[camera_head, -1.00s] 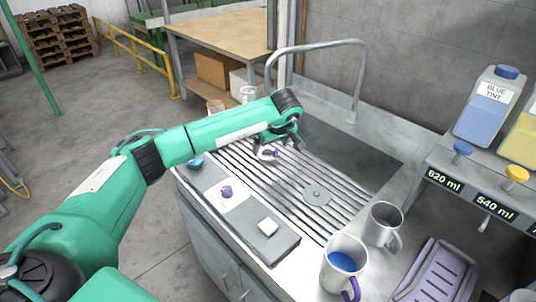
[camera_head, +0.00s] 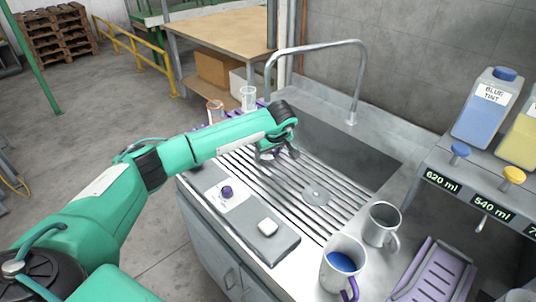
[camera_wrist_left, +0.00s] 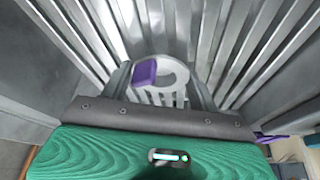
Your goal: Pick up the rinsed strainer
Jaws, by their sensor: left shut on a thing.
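A pale ring-shaped piece with a purple tab, which I take to be the strainer, shows in the left wrist view (camera_wrist_left: 172,77). My left gripper (camera_wrist_left: 160,90) is shut on it, with a finger on each side. Grey bars show behind the ring. In the head view my left gripper (camera_head: 278,154) is over the far left part of the ribbed drainboard (camera_head: 345,208), and the ring is mostly hidden there. I cannot tell whether the ring still touches the board. My right gripper is not in view.
The sink basin (camera_head: 345,150) and tall faucet (camera_head: 357,80) lie behind the drainboard. A grey disc (camera_head: 316,194) lies on the ribs.

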